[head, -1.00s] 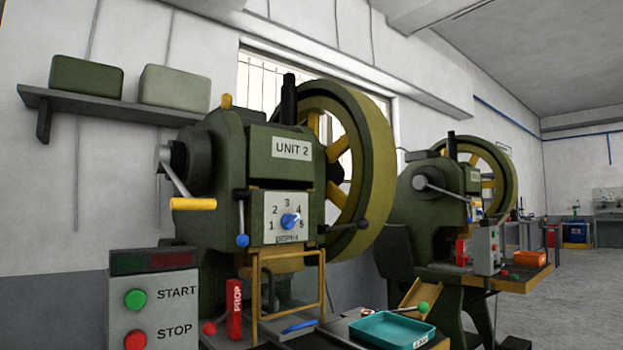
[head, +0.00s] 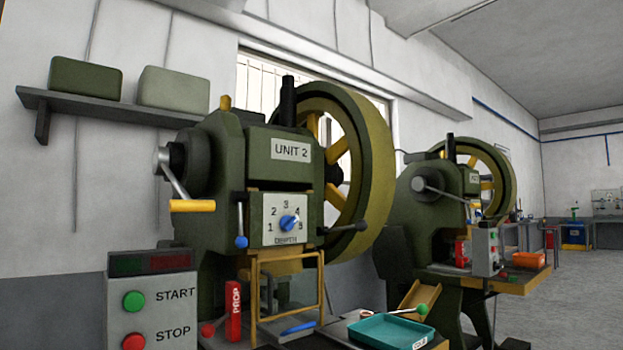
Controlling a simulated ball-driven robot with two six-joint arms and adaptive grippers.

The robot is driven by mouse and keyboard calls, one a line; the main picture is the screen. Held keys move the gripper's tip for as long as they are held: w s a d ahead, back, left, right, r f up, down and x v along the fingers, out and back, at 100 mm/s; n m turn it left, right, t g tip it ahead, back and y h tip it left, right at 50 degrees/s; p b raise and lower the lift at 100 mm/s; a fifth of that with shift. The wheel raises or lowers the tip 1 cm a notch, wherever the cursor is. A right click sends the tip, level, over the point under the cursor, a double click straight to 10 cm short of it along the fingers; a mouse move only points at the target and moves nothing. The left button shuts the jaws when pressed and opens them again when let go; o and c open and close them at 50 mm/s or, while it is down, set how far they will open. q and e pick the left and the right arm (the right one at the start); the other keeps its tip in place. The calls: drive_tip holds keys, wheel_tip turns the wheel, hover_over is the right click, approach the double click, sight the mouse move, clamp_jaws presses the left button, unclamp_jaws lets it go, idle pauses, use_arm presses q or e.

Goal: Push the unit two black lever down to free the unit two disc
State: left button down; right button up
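The green press marked UNIT 2 (head: 291,151) stands at the middle left. A black-knobbed lever (head: 345,229) sticks out to the right from beside the depth dial plate, close to level. The large olive disc with yellow spokes (head: 376,165) stands upright on the press's right side, behind the lever. The black lever's knob overlaps the disc's lower rim in the picture; I cannot tell if they touch. A blue-knobbed lever (head: 241,241) hangs down left of the dial (head: 287,222). Neither of my grippers is in view.
A START/STOP box (head: 152,312) stands at the front left. A yellow-handled crank (head: 192,206), a red PROP block (head: 233,309) and a yellow guard frame (head: 288,295) are on the press. A teal tray (head: 391,333) sits front right. A second press (head: 440,215) stands behind.

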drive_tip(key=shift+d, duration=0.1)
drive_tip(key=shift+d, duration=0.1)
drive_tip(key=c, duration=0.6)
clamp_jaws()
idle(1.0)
